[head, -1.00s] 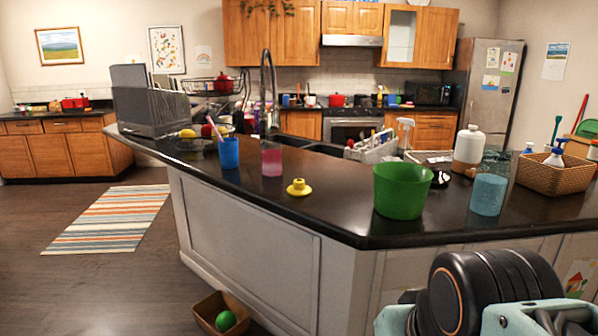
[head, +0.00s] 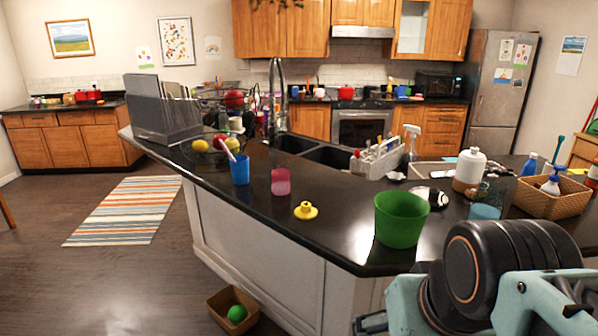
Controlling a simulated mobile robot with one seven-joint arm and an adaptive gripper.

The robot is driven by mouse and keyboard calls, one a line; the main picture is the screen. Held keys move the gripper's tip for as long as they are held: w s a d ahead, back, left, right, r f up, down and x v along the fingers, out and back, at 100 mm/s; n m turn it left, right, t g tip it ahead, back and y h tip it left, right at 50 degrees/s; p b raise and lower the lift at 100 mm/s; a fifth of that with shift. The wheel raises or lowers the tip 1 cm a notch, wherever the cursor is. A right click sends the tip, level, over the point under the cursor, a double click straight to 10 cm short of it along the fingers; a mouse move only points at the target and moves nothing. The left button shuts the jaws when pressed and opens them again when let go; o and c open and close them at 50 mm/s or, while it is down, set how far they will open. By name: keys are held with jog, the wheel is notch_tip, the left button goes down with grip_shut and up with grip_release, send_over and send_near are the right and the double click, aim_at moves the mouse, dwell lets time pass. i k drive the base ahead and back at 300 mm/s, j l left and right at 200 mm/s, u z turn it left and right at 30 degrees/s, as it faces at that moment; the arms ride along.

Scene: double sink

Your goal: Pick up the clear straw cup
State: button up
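A blue cup (head: 240,170) with a pale pink straw (head: 227,151) leaning out of it stands upright near the counter's front edge, left of centre. A see-through pink cup (head: 281,182) stands just right of it, with no straw visible. A see-through teal cup (head: 484,212) stands farther right, its lower part hidden by my arm. Which of these is the clear straw cup, I cannot tell for sure. A dark piece of what looks like my gripper (head: 371,322) shows at the bottom edge, well away from the cups; its fingers are not clear.
A yellow lid-like piece (head: 306,211) and a green bowl (head: 401,219) stand on the dark counter (head: 335,240). A box with a green ball (head: 236,314) sits on the floor below.

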aim_at(280, 171)
jog(key=i+j+u, duration=0.2)
jog(key=i, duration=0.3)
jog(key=i+j+u, duration=0.2)
jog(key=i, duration=0.3)
